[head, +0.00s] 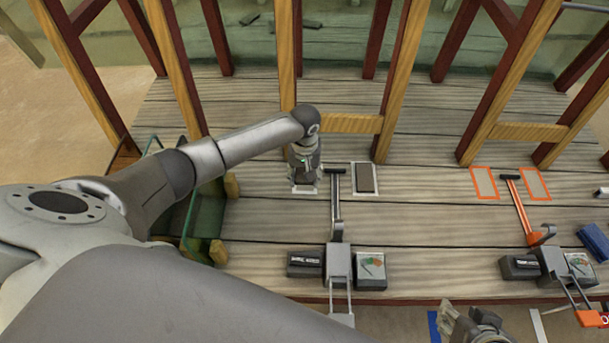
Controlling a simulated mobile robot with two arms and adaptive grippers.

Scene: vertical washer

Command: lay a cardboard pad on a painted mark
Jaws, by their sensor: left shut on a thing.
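My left gripper (305,172) points down over a white painted outline (293,188) on the plank floor, left of the grey lever. It is shut on a dark flat piece, seemingly a cardboard pad (305,180), mostly hidden by the gripper; I cannot tell whether the pad touches the planks. Another dark brown pad (365,178) lies inside a second white outline (375,190), right of the lever. Two orange outlines (484,183) on the right have no dark pad in them. My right gripper (462,318) is at the bottom edge, partly cut off, its fingers unclear.
A grey-handled clamp device (338,262) and an orange-handled one (552,264) stand at the platform's front. Wooden posts (398,70) rise behind the marks. A blue block (593,242) lies far right. Planks between the devices are clear.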

